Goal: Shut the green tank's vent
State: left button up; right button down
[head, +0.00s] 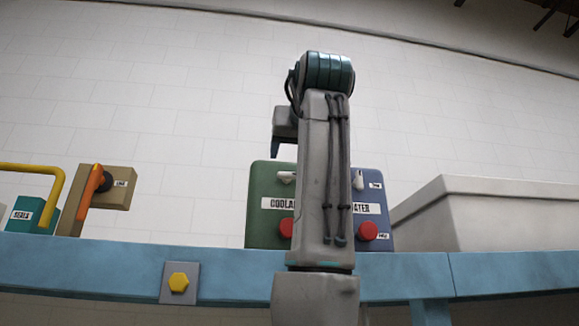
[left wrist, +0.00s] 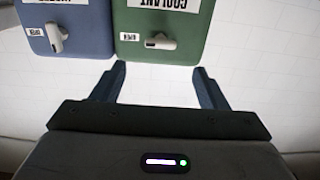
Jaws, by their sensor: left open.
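The green tank (head: 263,222), lettered COOLANT, stands on the blue bench, partly hidden by my left arm. Its pale vent lever (head: 286,178) lies roughly level near the top; a red knob (head: 286,229) sits below. In the left wrist view, which is upside down, the green tank (left wrist: 190,20) and its lever (left wrist: 160,42) show, with a small label beside the lever that seems to read OPEN. My left gripper (head: 283,150) is above the tank's top in the head view. Its fingers (left wrist: 160,80) are apart, empty and not touching the lever. My right gripper is out of view.
A blue WATER tank (head: 376,209) stands right beside the green one, with its own upright lever (head: 358,180) and red knob (head: 367,230). A tan block with an orange handle (head: 92,185) and a yellow pipe (head: 53,190) stand left. A grey bin (head: 480,218) is right.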

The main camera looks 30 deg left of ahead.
aim_at(288, 173)
pick_arm(q)
jog(key=p+x, duration=0.2)
jog(key=x, duration=0.6)
jog(key=shift+w+a+f+p, duration=0.15)
jog(key=shift+w+a+p, duration=0.1)
jog(key=shift+p, duration=0.05)
jog(key=shift+s+d, duration=0.2)
jog(key=shift+d, duration=0.05)
jog(key=shift+w+a, duration=0.1)
jog(key=shift+a, duration=0.05)
jog(key=c, duration=1)
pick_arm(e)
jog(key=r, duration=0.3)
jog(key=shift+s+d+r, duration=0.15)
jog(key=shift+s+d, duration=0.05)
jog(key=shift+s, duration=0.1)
